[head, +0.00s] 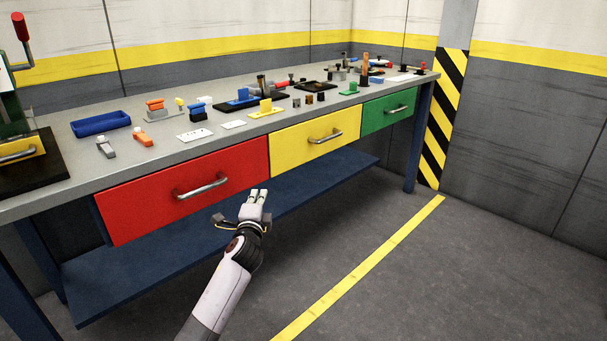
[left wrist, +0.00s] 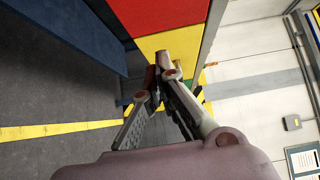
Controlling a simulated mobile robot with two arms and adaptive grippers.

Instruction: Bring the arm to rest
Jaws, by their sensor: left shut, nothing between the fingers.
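My left gripper (head: 258,196) is in front of the workbench, beside the lower right of the red drawer (head: 150,205) in the head view. Its fingers are together, and nothing shows between them. The arm comes up from the bottom of the picture. In the left wrist view the same gripper (left wrist: 163,62) points toward the yellow drawer (left wrist: 170,44), apart from it as far as I can tell. My right gripper is in neither view.
The bench top (head: 60,160) holds a blue tray (head: 100,124) and several small parts. Yellow (head: 300,142) and green (head: 388,111) drawers are shut. A blue lower shelf (head: 130,275) runs beneath. A striped post (head: 446,120) stands at the right. The floor (head: 480,270) is clear.

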